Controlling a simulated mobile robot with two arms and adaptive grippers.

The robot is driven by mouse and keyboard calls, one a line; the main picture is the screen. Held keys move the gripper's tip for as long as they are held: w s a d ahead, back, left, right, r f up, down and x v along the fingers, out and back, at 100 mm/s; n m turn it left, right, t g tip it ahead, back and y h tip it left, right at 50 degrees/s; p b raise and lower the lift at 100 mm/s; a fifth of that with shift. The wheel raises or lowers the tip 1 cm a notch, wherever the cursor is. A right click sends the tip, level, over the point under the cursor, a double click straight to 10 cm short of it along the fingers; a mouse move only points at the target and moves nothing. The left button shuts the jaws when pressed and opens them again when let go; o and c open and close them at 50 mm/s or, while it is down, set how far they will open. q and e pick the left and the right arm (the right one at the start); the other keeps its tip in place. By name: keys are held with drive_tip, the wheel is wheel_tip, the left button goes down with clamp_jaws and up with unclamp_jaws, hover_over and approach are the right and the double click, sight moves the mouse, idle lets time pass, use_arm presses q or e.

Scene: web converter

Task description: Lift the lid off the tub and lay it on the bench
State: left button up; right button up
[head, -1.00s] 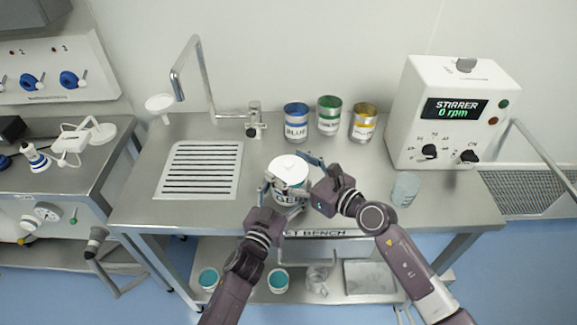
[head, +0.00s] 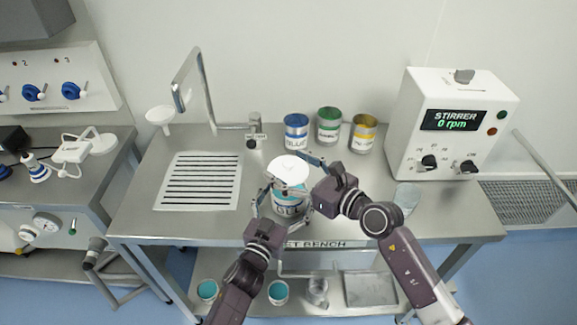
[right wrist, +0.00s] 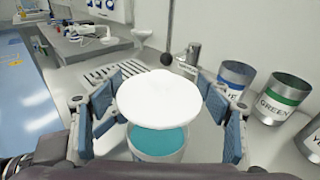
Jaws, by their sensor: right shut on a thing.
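The white lid (head: 290,167) is in the fingers of my right gripper (head: 300,173), which is shut on it. The lid is roughly level and raised above the tub (head: 290,204), a labelled white container on the bench (head: 215,222). In the right wrist view the lid (right wrist: 160,95) covers the far part of the tub's mouth, and teal contents show in the tub (right wrist: 157,143) below it. My left gripper (head: 282,205) has its fingers on either side of the tub; I cannot tell whether they press on it.
Blue (head: 296,131), green (head: 329,125) and yellow (head: 364,133) labelled cans stand behind. A stirrer box (head: 450,125) is at the right, with a clear beaker (head: 405,196) before it. The bench's front left is bare.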

use_arm(q)
drive_tip(key=shift+s+a+f, duration=0.15)
drive_tip(key=shift+s, duration=0.2)
drive_tip(key=v, duration=1.1)
drive_tip(key=shift+s, duration=0.1)
